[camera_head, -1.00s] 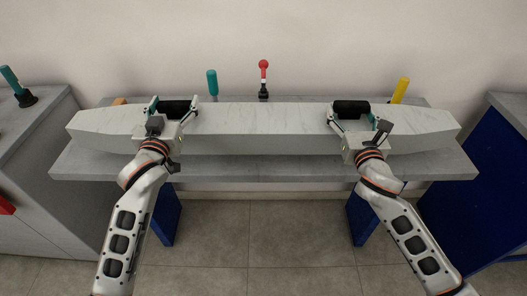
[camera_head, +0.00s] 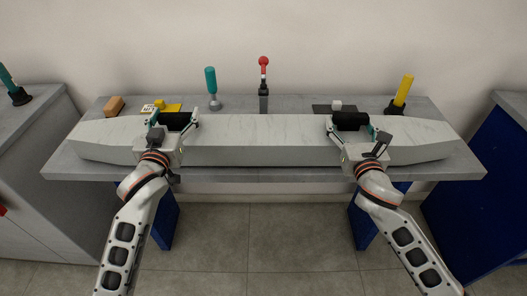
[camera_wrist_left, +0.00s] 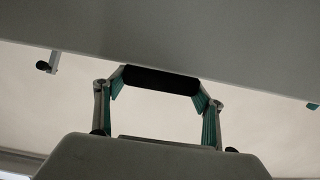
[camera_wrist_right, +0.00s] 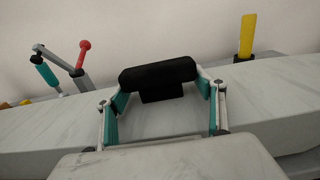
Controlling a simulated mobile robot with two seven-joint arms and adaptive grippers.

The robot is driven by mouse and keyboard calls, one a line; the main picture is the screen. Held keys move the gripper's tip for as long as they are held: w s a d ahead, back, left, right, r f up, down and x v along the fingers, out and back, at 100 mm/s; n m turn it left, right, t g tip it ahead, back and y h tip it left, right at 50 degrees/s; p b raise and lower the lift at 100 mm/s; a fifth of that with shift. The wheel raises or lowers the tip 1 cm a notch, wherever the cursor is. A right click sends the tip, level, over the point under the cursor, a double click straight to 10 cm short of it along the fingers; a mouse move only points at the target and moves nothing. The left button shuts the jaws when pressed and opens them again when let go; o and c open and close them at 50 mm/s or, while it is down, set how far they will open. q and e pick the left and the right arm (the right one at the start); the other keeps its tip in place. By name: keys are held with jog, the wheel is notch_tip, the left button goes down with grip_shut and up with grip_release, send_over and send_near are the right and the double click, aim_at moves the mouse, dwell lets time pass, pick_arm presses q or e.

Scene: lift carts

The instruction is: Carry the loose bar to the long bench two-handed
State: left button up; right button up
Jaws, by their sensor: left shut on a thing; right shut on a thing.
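The loose bar (camera_head: 262,133) is a long pale marbled beam with tapered ends and two black grips on top. It lies level across the long grey bench (camera_head: 70,165), over its front part; whether it touches the top I cannot tell. My left gripper (camera_head: 176,122) is shut on the left black grip (camera_wrist_left: 160,80). My right gripper (camera_head: 350,121) is shut on the right black grip (camera_wrist_right: 158,72). The bar also fills much of the right wrist view (camera_wrist_right: 60,128).
Behind the bar stand a teal-handled tool (camera_head: 211,85), a red-knobbed lever (camera_head: 263,75) and a yellow-handled tool (camera_head: 403,92). An orange-brown block (camera_head: 114,105), a yellow plate (camera_head: 172,107) and a dark plate (camera_head: 330,108) lie at the back. Side counters flank the bench.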

pick_arm(q)
jog(key=shift+f+b, duration=0.3)
jog(key=shift+f, duration=0.05)
pick_arm(e)
jog(key=shift+f, duration=0.3)
pick_arm(q)
jog(key=o, duration=2)
jog(key=shift+f, duration=0.2)
pick_arm(e)
jog(key=o, duration=2)
jog(key=shift+f, duration=0.25)
pick_arm(q)
jog(key=shift+o, duration=0.3)
jog(key=shift+s+r, duration=0.1)
pick_arm(e)
jog(key=shift+o, duration=0.3)
jog(key=shift+s+r, duration=0.1)
jog(key=shift+s, duration=0.05)
pick_arm(q)
jog(key=shift+s, duration=0.1)
jog(key=s, duration=1.1)
jog(key=shift+s+r, duration=0.15)
jog(key=shift+s, duration=0.2)
pick_arm(e)
jog(key=s, duration=1.2)
jog(key=shift+r, duration=0.15)
